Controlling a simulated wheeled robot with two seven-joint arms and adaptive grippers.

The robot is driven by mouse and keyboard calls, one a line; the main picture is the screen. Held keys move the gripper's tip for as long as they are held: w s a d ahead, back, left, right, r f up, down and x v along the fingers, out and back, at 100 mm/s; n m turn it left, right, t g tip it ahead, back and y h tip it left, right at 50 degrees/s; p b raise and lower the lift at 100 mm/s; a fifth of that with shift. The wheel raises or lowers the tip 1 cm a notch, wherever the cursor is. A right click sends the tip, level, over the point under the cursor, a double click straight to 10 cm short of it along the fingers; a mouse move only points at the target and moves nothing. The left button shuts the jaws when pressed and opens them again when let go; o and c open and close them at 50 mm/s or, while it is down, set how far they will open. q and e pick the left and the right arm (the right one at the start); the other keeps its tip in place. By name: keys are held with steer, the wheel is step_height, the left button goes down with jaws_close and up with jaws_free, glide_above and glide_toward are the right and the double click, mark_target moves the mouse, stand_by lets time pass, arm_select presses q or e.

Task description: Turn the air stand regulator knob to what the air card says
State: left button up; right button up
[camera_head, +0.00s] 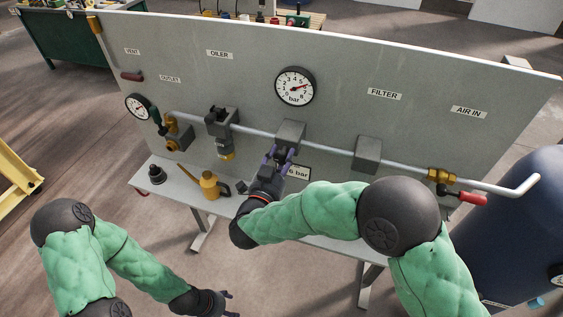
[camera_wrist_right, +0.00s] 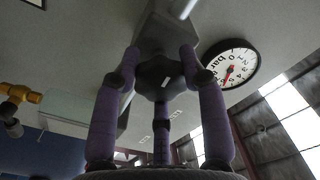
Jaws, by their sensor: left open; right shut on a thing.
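The regulator (camera_head: 290,133) is a grey block on the pipe in the middle of the panel. Its dark lobed knob (camera_wrist_right: 160,78) hangs below it, mostly hidden by my fingers in the head view. My right gripper (camera_head: 281,157) is shut on the knob from below, with purple fingers around it. The air card (camera_head: 301,173) is white, beside the gripper; "6 bar" shows, its left edge partly covered. The round bar gauge (camera_head: 295,86) is above the regulator and also in the wrist view (camera_wrist_right: 230,64); its red needle is too small to read exactly. My left gripper (camera_head: 228,302) is open and empty, low in front.
A grey shelf (camera_head: 178,186) below the panel holds a yellow oil can (camera_head: 209,185) and a dark fitting (camera_head: 157,174). The oiler (camera_head: 221,125) is left on the pipe, the filter (camera_head: 367,153) right. A red-handled valve (camera_head: 468,196) and blue tank (camera_head: 515,235) stand at right.

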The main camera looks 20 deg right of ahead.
steer(key=shift+s+a+f+m+b, duration=0.1)
steer(key=shift+s+f+m+b, duration=0.05)
steer(key=shift+f+m+b, duration=0.45)
steer(key=o, duration=0.9)
steer(key=shift+o, duration=1.2)
steer(key=shift+w+a+r, duration=0.15)
steer(key=shift+w, duration=0.05)
steer(key=shift+r, duration=0.15)
steer(key=shift+s+m, duration=0.1)
steer(key=shift+m, duration=0.2)
steer(key=v, duration=1.2)
